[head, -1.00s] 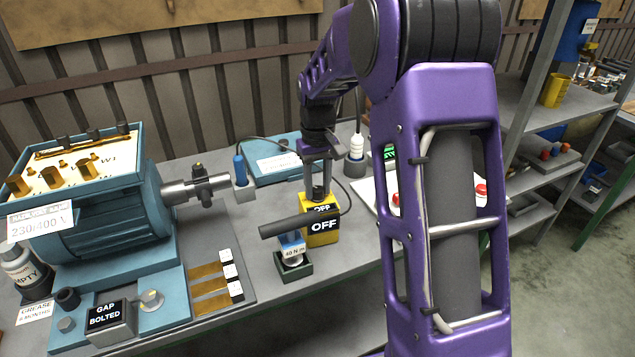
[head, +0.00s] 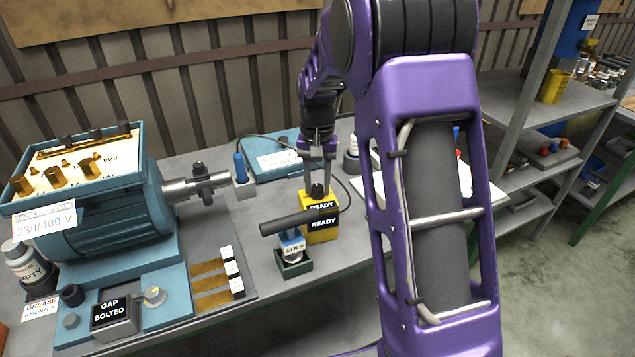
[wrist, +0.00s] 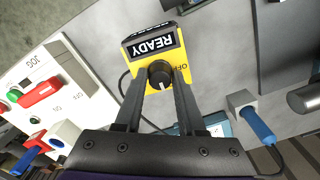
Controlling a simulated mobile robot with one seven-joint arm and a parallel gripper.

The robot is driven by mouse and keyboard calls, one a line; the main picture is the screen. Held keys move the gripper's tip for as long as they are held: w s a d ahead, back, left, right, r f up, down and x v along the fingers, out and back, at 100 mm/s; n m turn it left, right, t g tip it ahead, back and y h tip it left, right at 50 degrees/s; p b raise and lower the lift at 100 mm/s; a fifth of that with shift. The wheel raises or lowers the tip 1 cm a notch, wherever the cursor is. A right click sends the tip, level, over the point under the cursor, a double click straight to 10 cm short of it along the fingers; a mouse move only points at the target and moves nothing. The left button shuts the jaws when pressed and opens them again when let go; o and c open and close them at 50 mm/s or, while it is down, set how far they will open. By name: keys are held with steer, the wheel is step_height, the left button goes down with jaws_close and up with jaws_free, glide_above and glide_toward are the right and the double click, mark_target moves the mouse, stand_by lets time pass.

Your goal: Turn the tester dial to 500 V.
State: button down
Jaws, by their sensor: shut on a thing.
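The yellow tester (head: 322,233) stands on the bench, and its display reads READY. It also shows in the wrist view (wrist: 131,88), where the display is upside down and an OFF mark sits beside the dial. The dial is a round black knob (wrist: 160,73) on the tester's top. My gripper (head: 318,183) reaches down from above and is shut on this knob, one finger on each side. In the wrist view my gripper (wrist: 162,84) hides part of the knob. I cannot read a 500 V mark.
A tool with a black handle (head: 291,222) stands close in front of the tester. A blue motor (head: 110,215) fills the left. A blue-handled probe (head: 240,167) stands in a light holder left of the tester. In the wrist view a white panel (wrist: 62,65) with a red lever is at left.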

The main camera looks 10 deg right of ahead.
mark_target(318, 186)
stand_by(0.3)
steer(key=c, duration=0.5)
jaws_free()
steer(key=shift+r, duration=0.1)
step_height(318, 186, up, 17)
steer(key=p, duration=0.1)
steer(key=shift+r, duration=0.15)
